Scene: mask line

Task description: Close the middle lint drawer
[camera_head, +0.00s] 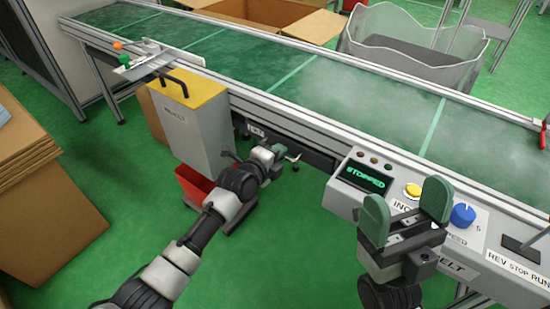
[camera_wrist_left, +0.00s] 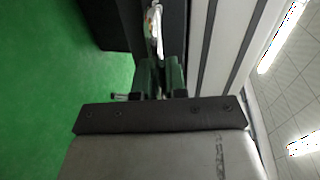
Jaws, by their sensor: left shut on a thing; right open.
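Dark drawer fronts (camera_head: 316,157) sit under the conveyor's near side rail, between the grey bin and the control panel. My left gripper (camera_head: 282,153) reaches in at these fronts and hides part of them. In the left wrist view its green fingers (camera_wrist_left: 161,78) are shut on a thin metal handle (camera_wrist_left: 160,42) beside a dark panel (camera_wrist_left: 176,30). I cannot tell how far the middle lint drawer stands out. My right gripper (camera_head: 405,215) is open and empty, in front of the control panel.
The control panel (camera_head: 372,182) reads STOPPED and has a yellow button and a blue knob. A grey bin with a yellow top (camera_head: 190,92) and a red box (camera_head: 192,183) stand left of the drawers. Cardboard (camera_head: 30,200) is stacked at far left.

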